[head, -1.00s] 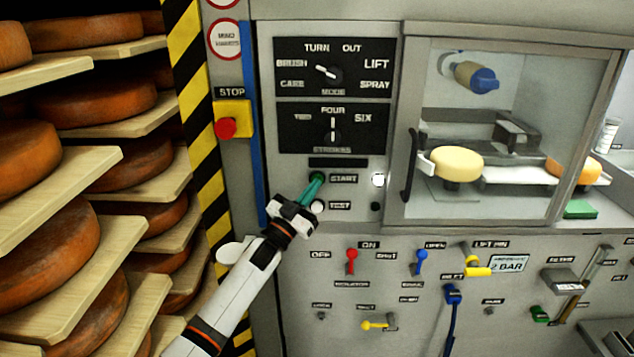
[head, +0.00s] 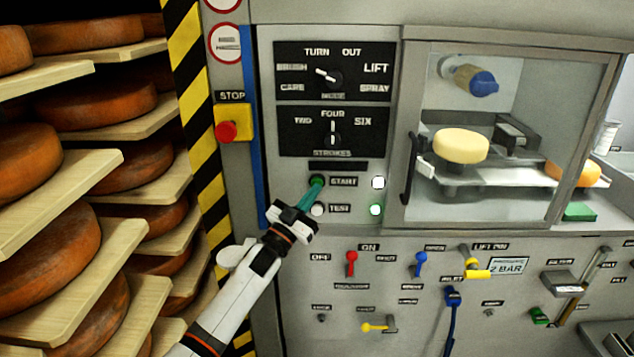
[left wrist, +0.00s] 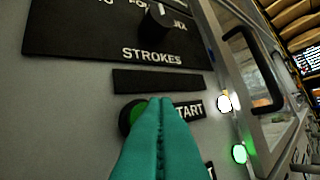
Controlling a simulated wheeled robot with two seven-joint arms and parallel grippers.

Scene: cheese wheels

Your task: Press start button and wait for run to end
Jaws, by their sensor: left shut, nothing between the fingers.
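The green start button (head: 317,180) sits left of the START label on the grey control panel. My left gripper (head: 314,187) is shut and empty, its teal fingertips at the button. In the left wrist view the shut fingers (left wrist: 163,108) overlap the start button (left wrist: 130,115) and hide part of it; I cannot tell whether it is pushed in. A white lamp (head: 378,182) and a green lamp (head: 376,210) are lit to the right. In the glazed cabinet, a pale cheese wheel (head: 461,145) sits raised above the shelf. My right gripper is not in view.
A white test button (head: 317,209) is just below. A red stop button (head: 227,131) is on a yellow box at left. Coloured valves and levers, such as the red one (head: 351,262), line the lower panel. Shelves of cheese wheels (head: 95,104) stand at far left.

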